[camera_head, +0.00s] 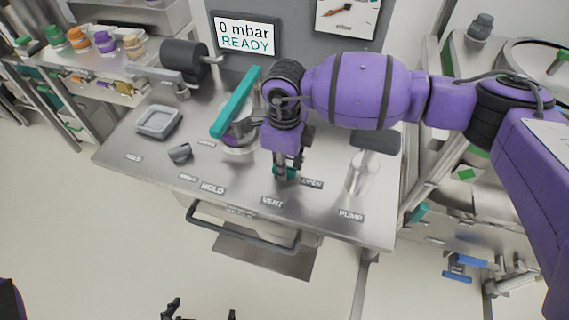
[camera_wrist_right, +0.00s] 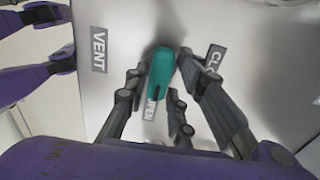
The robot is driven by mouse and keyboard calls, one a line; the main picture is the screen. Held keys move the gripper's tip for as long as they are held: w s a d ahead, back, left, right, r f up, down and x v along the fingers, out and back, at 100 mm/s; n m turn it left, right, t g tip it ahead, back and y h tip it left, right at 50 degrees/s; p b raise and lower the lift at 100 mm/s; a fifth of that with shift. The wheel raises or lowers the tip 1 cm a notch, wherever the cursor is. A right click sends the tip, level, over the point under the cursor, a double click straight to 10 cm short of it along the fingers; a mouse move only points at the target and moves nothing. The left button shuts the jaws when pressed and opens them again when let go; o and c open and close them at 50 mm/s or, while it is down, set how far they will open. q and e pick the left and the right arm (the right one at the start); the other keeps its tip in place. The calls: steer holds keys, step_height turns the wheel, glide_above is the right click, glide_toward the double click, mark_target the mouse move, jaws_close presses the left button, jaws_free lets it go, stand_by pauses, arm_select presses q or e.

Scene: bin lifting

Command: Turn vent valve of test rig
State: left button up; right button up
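The vent valve's teal handle (camera_head: 285,172) is on the steel worktop behind the VENT label (camera_head: 272,201). My right gripper (camera_head: 285,165) points down over it, and its dark fingers partly hide it in the head view. In the right wrist view the teal handle (camera_wrist_right: 160,75) lies between the fingers of my right gripper (camera_wrist_right: 162,72). Narrow gaps seem to show on both sides, so the fingers look open around it. My left gripper (camera_head: 201,313) shows only dark, spread fingertips at the bottom edge.
A long teal lever (camera_head: 236,102) stands left of my right gripper. A grey-handled valve (camera_head: 375,139) is to the right, near PUMP. A grey tray (camera_head: 158,122) is at left; a front rail (camera_head: 240,232) runs below.

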jaws_close()
